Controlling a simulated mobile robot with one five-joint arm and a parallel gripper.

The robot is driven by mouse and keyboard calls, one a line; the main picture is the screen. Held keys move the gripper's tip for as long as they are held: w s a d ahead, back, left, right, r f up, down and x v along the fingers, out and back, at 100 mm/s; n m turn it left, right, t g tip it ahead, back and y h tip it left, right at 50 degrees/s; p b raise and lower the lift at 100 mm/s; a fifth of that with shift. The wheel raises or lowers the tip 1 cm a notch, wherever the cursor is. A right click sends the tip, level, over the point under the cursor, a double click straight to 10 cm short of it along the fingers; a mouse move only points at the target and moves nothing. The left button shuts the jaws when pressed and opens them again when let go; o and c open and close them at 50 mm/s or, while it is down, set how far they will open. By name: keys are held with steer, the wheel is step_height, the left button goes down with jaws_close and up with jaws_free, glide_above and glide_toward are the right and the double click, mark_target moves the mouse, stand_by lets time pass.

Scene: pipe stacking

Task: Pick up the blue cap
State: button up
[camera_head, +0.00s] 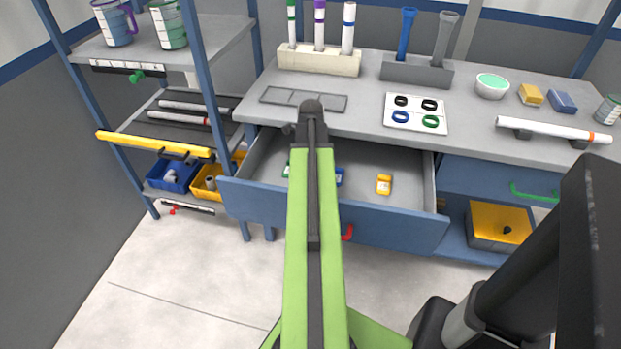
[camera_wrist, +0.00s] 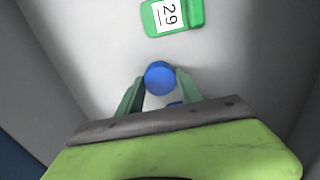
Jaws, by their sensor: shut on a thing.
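The blue cap (camera_wrist: 160,77) is round and sits between the two green fingertips of my gripper (camera_wrist: 161,82) in the wrist view. My gripper is shut on it, inside the open drawer (camera_head: 390,222). The cap is over or on the pale drawer floor; I cannot tell how high. A small blue piece (camera_wrist: 175,104) shows behind it between the fingers, mostly hidden. In the head view my green arm hides the gripper and the cap.
A yellow piece (camera_head: 384,184) and a blue piece (camera_head: 339,177) lie in the drawer. The drawer walls stand around the gripper. The worktop (camera_head: 360,118) with racks and a rings board (camera_head: 415,114) is above.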

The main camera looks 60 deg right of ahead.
step_height(320, 180, up, 4)
steer(key=p, duration=0.4)
steer(key=shift+r, duration=0.25)
steer(key=s+r+p, duration=0.6)
steer(key=s+p, duration=0.1)
steer(key=s, duration=0.4)
steer(key=shift+s+d+r, duration=0.3)
steer(key=shift+s+d, duration=0.05)
step_height(320, 180, up, 9)
steer(key=p, duration=0.9)
steer(key=shift+r+p, duration=0.5)
steer(key=shift+p, duration=0.05)
